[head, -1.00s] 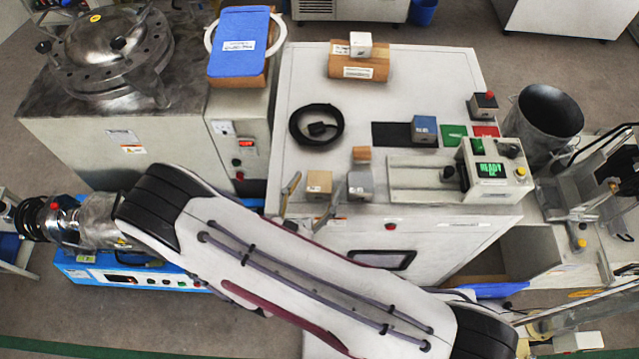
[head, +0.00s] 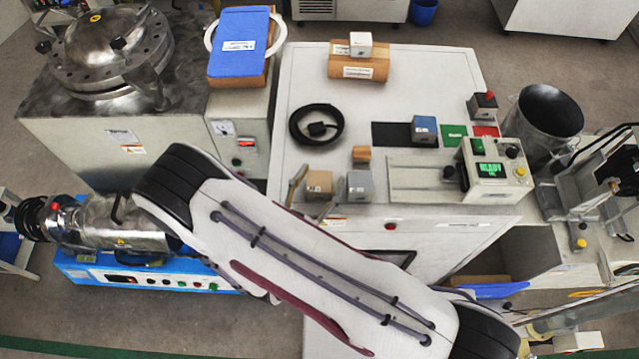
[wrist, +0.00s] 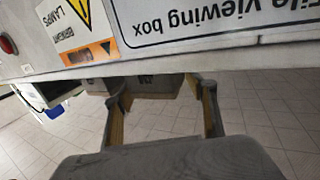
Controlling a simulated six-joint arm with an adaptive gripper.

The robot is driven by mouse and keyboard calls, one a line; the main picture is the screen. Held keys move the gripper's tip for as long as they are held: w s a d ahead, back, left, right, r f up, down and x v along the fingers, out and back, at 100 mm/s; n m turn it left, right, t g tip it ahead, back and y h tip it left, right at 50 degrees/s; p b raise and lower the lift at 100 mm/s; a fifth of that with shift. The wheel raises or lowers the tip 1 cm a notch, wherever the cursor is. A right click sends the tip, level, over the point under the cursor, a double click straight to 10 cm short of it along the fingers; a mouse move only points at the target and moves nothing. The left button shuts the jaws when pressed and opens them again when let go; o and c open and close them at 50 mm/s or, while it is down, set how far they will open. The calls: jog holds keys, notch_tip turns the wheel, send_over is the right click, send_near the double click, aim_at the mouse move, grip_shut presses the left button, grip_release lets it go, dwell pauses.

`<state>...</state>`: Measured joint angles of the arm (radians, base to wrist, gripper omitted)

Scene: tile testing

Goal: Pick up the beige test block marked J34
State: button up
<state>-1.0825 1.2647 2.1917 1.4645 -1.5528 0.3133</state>
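A beige block (head: 319,181) sits at the front edge of the white cabinet top, beside a grey block (head: 360,184); I cannot read its marking in the head view. My gripper (head: 316,192) is open at that front edge, one finger left of the beige block and the other at its lower right, near the gap to the grey block. In the wrist view my gripper (wrist: 160,96) shows two fingers apart, with a dark-looking marked block (wrist: 152,87) beyond and between them. Contact with the block cannot be told.
A small orange-brown block (head: 361,154) stands just behind the grey one. A labelled panel (wrist: 210,22) is close in the wrist view.

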aim_at(319, 181)
jog(key=c, duration=1.1)
jog(key=shift+r, duration=0.1)
jog(key=shift+r, duration=4.95)
